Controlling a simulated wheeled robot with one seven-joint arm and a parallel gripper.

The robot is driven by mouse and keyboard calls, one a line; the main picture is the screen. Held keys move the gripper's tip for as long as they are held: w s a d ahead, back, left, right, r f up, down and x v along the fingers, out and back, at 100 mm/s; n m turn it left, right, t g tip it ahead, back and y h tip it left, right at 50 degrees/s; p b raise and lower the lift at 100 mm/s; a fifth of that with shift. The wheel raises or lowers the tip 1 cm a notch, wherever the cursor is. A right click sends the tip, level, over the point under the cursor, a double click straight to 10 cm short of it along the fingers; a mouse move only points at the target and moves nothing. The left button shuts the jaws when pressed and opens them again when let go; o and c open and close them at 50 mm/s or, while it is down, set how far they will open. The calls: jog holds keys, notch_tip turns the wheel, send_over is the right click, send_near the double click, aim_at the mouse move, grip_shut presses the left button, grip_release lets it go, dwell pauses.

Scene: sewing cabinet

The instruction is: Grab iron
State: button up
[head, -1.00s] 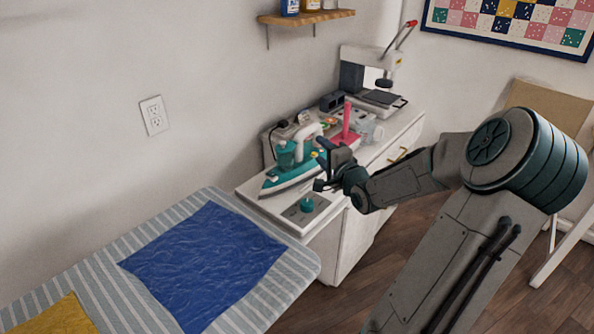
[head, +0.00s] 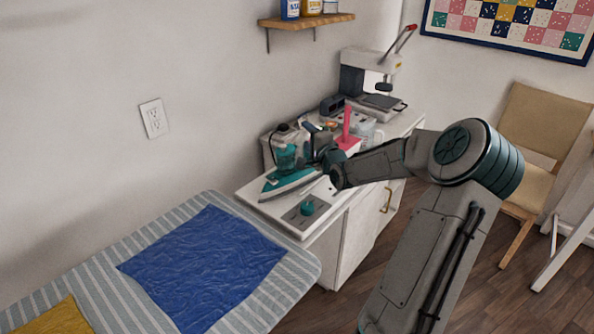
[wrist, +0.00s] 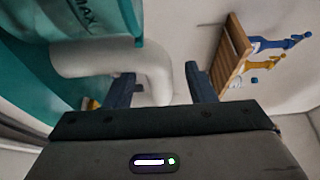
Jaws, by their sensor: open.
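The iron (head: 288,183), with a teal and white body and a teal tank, sits on the white cabinet top (head: 250,190). In the wrist view its teal body (wrist: 35,75) fills the left side. Its white curved handle (wrist: 105,62) reaches in between my gripper's fingers. My gripper (wrist: 161,80) is open, with one dark finger on each side of the handle's end. A gap shows between the handle and the right finger; contact on the left is unclear. In the head view my gripper (head: 318,147) is at the iron's right side and hides most of the handle.
A control panel with a teal knob (head: 307,208) is in front of the iron. A pink object (head: 346,132), a clear jug (head: 366,132) and a press (head: 375,85) stand behind. A striped ironing board (head: 110,245) with blue cloth (head: 205,265) is at left. A wall shelf (head: 305,20) hangs above.

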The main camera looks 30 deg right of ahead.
jog(key=w, duration=0.3)
jog(key=shift+w+d+f, duration=0.1)
jog(key=shift+d, duration=0.05)
grip_shut()
dwell(1.2)
